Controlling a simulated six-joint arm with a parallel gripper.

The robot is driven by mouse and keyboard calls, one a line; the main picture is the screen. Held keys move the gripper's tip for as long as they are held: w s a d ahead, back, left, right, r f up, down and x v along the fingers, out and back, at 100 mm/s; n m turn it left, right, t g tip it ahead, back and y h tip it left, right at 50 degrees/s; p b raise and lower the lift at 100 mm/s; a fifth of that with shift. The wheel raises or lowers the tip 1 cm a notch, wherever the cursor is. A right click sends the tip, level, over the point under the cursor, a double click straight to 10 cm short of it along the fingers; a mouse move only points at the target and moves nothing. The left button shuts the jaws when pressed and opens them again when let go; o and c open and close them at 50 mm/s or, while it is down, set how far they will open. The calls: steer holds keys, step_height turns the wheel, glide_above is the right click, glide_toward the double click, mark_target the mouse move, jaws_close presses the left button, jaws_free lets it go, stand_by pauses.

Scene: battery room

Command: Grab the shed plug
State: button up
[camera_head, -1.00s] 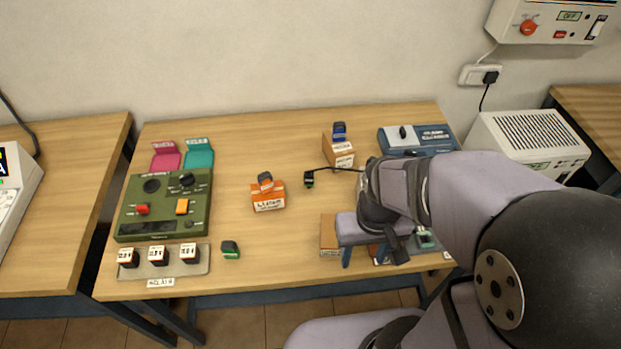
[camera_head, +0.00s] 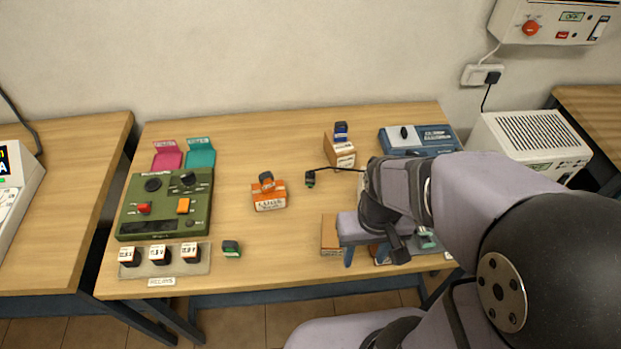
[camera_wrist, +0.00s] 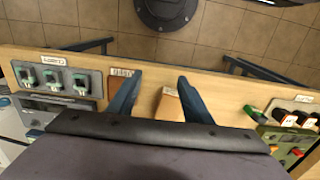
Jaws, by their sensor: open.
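A small black plug (camera_head: 310,179) with a green band lies on the table at the end of a black cable, right of the orange box. I cannot read any label that marks it as the shed plug. My gripper (camera_head: 374,256) is at the right front of the table, nearer the front edge than this plug. In the wrist view my gripper (camera_wrist: 158,77) has its two blue fingers apart with nothing held between them. A cardboard box (camera_wrist: 170,106) shows below, between the fingers. The plug is not visible in the wrist view.
An orange box (camera_head: 269,202) bears a dark block; a cardboard box (camera_head: 341,158) bears a blue one. A green block (camera_head: 231,248) lies beside the relay tray (camera_head: 205,268). A green panel (camera_head: 165,225) stands left, a blue unit (camera_head: 440,137) back right. The centre front is clear.

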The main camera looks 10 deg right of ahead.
mark_target(310, 179)
step_height(310, 179, up, 5)
steer(key=w+a+f+t+y+b, duration=0.1)
steer(key=w+a+f+t+y, duration=0.15)
steer(key=w+a+t, duration=0.75)
steer(key=w+r+m+t+h+b, duration=0.15)
steer(key=w+t+h, duration=0.35)
steer(key=w, duration=0.8)
steer(key=shift+m+g, duration=0.35)
steer(key=shift+g, duration=0.25)
steer(key=f, duration=1.2)
steer(key=shift+w+d+f+p, duration=0.15)
steer(key=shift+w+d+p, duration=0.15)
steer(key=shift+p+x, duration=1.35)
steer(key=shift+x, duration=2.3)
steer(key=shift+d, duration=0.1)
steer(key=c, duration=1.1)
